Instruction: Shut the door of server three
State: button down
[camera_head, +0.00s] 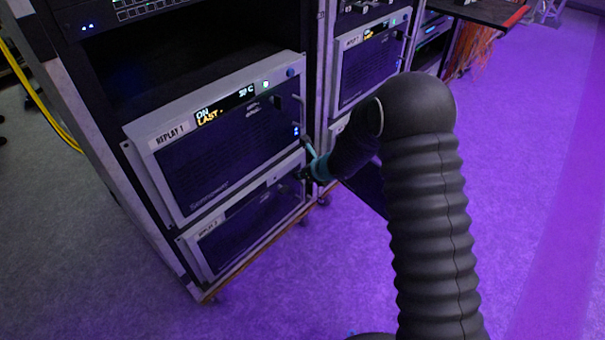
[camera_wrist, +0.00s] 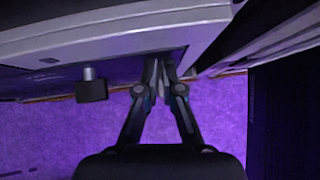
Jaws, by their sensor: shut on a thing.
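The lower server (camera_head: 243,222) in the left rack has a dark front in a grey frame; its small label is too blurred to read surely. Its door looks nearly flush, but I cannot tell whether it is fully shut. My gripper (camera_head: 309,168) is at its upper right corner, below the server marked REPLAY 1 (camera_head: 225,145). In the wrist view my gripper (camera_wrist: 160,76) has its fingers close together on a thin grey piece, seemingly a handle, whose outline is mostly hidden. A dark knob (camera_wrist: 91,88) sticks out left of the fingers.
A second rack stands to the right with another server (camera_head: 368,65). A dark panel (camera_head: 367,189) juts out behind my arm, and a dark upright panel (camera_wrist: 283,115) fills the right of the wrist view. The purple-lit floor (camera_head: 530,180) is clear at right.

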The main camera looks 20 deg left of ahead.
jog(key=shift+a+b, duration=0.15)
jog(key=shift+b, duration=0.25)
jog(key=s+d+r, duration=0.5)
jog(key=d+r, duration=0.2)
jog(key=d, duration=0.3)
jog(key=shift+d, duration=0.15)
